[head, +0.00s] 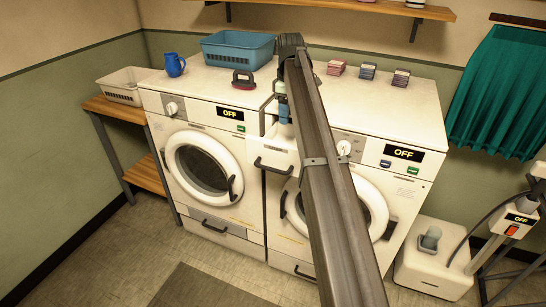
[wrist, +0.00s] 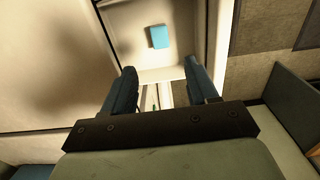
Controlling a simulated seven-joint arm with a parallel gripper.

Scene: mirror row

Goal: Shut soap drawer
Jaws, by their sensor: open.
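The soap drawer (head: 272,155) is white with a dark bar handle. It stands pulled out from the upper left of the right washing machine (head: 405,180). In the wrist view the open drawer (wrist: 185,42) shows its inside, with a blue block (wrist: 158,37) lying in it. My gripper (head: 284,118) is over the drawer area in the head view, partly hidden by my arm. In the wrist view my gripper (wrist: 161,78) has its two fingers apart with nothing held between them. A pale edge of the drawer shows between the fingers; I cannot tell whether they touch it.
The left washing machine (head: 200,170) stands beside the right one, its door shut. On top are a blue basket (head: 238,52), a blue jug (head: 174,64), a dark red-based item (head: 244,80) and several small stacks (head: 368,71).

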